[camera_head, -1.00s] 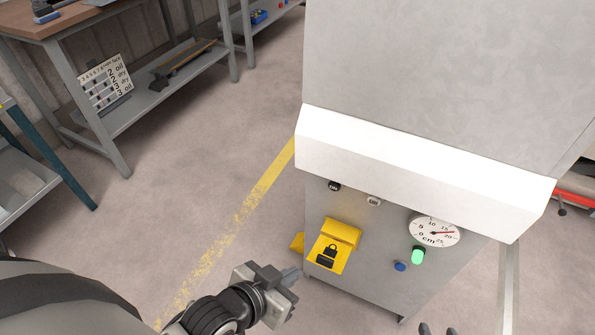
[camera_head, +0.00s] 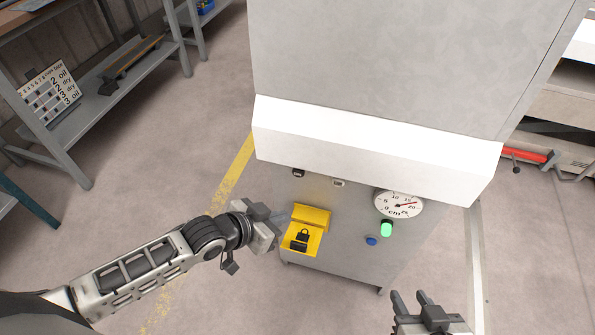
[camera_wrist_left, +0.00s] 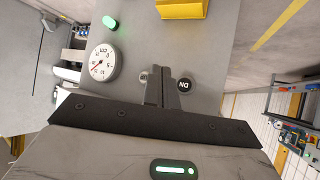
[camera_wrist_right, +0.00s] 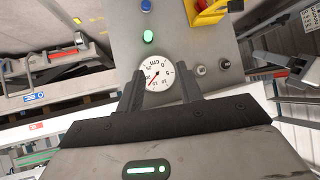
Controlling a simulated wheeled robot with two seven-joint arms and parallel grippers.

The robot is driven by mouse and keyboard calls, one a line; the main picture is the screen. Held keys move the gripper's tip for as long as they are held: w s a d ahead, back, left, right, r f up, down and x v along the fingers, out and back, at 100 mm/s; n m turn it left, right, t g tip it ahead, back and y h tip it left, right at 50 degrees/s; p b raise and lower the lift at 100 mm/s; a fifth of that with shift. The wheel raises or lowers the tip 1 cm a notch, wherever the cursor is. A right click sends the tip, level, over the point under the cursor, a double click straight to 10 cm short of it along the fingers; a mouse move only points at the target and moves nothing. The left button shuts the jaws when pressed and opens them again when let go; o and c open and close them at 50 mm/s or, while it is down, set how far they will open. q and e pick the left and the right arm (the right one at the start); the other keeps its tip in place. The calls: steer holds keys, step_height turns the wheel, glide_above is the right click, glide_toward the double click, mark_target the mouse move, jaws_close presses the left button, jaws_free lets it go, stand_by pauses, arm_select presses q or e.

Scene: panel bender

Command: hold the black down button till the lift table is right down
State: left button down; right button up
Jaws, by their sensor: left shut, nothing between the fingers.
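The black down button (camera_head: 298,173), marked DN in the left wrist view (camera_wrist_left: 184,84), is on the grey machine panel beside the white button (camera_head: 338,183). A round dial marked cm (camera_head: 398,204) shows its red needle between 15 and 20. My left gripper (camera_head: 283,218) is shut and empty, below and left of the black button in the head view, beside the yellow lock box. In the left wrist view its fingertips overlap the space between the two buttons. My right gripper (camera_head: 410,297) is open and empty, low in front of the panel. I cannot make out the lift table for certain.
The yellow box with a padlock sign (camera_head: 308,217) juts out beside my left fingers. A lit green button (camera_head: 386,229) and a blue button (camera_head: 371,241) sit below the dial. A white ledge (camera_head: 370,150) overhangs the panel. Floor at left is clear.

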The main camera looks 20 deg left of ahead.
mark_target(298, 173)
arm_select(q)
steer(key=shift+w+a, duration=0.2)
steer(key=shift+w, duration=0.1)
